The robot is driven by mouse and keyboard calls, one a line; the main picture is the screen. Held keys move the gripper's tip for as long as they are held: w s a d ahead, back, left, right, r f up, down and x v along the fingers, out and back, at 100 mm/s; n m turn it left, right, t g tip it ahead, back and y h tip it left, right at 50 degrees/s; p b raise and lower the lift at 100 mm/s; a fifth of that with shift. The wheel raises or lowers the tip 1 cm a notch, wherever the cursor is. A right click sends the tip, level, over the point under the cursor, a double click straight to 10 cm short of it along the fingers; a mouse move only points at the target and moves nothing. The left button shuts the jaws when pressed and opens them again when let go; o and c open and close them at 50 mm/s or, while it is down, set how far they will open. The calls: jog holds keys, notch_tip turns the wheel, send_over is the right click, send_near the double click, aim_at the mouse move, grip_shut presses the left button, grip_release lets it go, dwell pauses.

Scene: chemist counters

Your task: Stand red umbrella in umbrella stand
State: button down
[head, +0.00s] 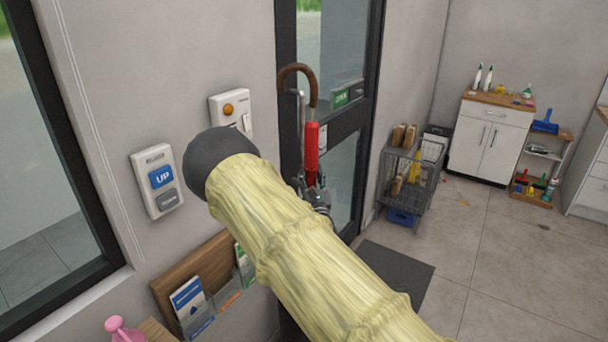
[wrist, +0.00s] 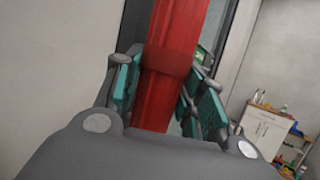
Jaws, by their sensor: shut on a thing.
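The red umbrella (head: 311,150) has a brown hooked handle (head: 297,70) at its top and stands upright in front of the glass door in the head view. My gripper (head: 315,194) is shut on it, low on the red part, and is partly hidden behind my own pale-sleeved arm. In the wrist view the red umbrella (wrist: 170,70) runs up between the two teal-padded fingers of my gripper (wrist: 165,95), tilted slightly. The umbrella's lower end is hidden by my arm. I cannot make out an umbrella stand in either view.
A wire rack cart (head: 410,185) stands right of the door (head: 345,190). A dark mat (head: 397,272) lies on the floor. A white cabinet (head: 488,140) is at the back. Wall switches (head: 158,180) and a leaflet holder (head: 195,280) are at left. Floor at right is mostly clear.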

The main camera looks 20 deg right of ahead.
jog(key=shift+f+b, duration=12.65)
jog(key=shift+f, duration=4.35)
jog(key=c, duration=0.8)
grip_release()
jog(key=shift+f, duration=0.1)
jog(key=shift+s+f, duration=0.1)
jog(key=shift+s, duration=0.05)
